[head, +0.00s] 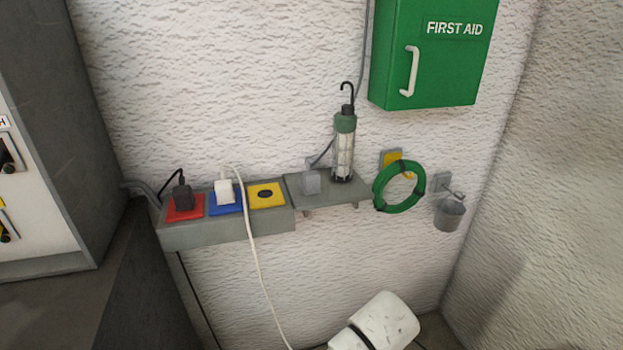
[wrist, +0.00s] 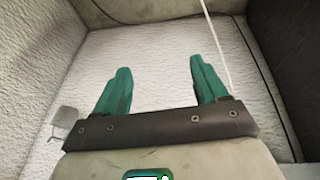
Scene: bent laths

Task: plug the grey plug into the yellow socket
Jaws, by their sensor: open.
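The grey plug (head: 311,182) stands on the small grey shelf (head: 352,194), beside the caged hand lamp (head: 344,150); a dark cord runs between plug and lamp. The yellow socket (head: 266,195) is the right-most plate on the grey socket bench, with a dark oval opening and nothing in it. My gripper (wrist: 160,65) shows only in the wrist view, its two green fingers apart with nothing between them and the pale wall beyond. Neither the plug nor the yellow socket can be made out in the wrist view.
The red socket (head: 184,208) holds a black plug (head: 182,196); the blue socket (head: 226,203) holds a white plug (head: 224,190) with a hanging white cable (head: 257,275). A green hose coil (head: 417,187), a small bucket (head: 448,215) and a first aid cabinet (head: 432,60) hang on the wall.

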